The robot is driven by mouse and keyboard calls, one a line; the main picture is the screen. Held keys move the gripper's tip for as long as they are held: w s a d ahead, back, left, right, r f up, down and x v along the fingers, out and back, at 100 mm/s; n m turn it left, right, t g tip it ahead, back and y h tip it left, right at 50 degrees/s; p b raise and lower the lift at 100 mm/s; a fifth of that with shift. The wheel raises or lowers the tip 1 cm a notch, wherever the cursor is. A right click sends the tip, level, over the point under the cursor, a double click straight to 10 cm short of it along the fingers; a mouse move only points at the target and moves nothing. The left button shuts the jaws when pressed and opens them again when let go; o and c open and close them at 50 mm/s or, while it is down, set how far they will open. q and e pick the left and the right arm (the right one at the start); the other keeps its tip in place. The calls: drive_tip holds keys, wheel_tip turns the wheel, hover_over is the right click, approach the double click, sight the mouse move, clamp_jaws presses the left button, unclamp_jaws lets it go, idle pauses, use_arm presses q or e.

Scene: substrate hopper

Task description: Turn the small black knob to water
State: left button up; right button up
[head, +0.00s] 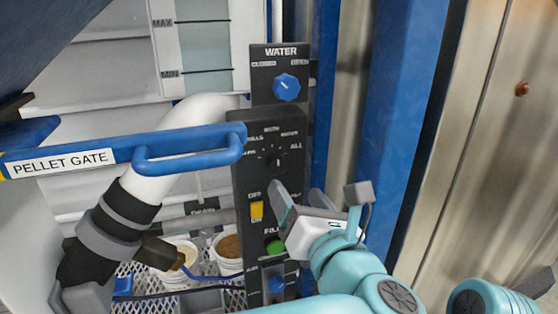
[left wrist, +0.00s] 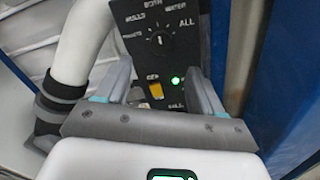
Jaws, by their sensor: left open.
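The small black knob (head: 275,161) sits on the upper part of the dark control panel (head: 243,185), among white labels. It also shows in the left wrist view (left wrist: 159,39), with BOTH above it, WATER at its upper right and ALL to its right. Its exact pointing direction is too small to tell. My left gripper (head: 299,193) is open and empty. In the head view it is below and right of the knob, in front of the panel. In the left wrist view its fingers (left wrist: 160,78) stand apart, below the knob. My right gripper is not seen.
A larger blue knob (head: 286,87) is above, under the WATER sign. A yellow switch (head: 256,210) and a green button (head: 275,246) are below the black knob. The blue pellet gate handle (head: 190,158) juts out at the left. A blue post (head: 400,110) stands at the right.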

sight(279, 166)
use_arm(q)
drive_tip(key=p+x, duration=0.2)
drive_tip(key=x, duration=0.6)
drive_tip(key=shift+w, duration=0.4)
drive_tip(key=shift+w+a+f, duration=0.15)
drive_tip(key=shift+w, duration=0.5)
drive_tip(key=shift+s, duration=0.1)
drive_tip(key=c, duration=1.1)
drive_tip(key=shift+o, duration=0.2)
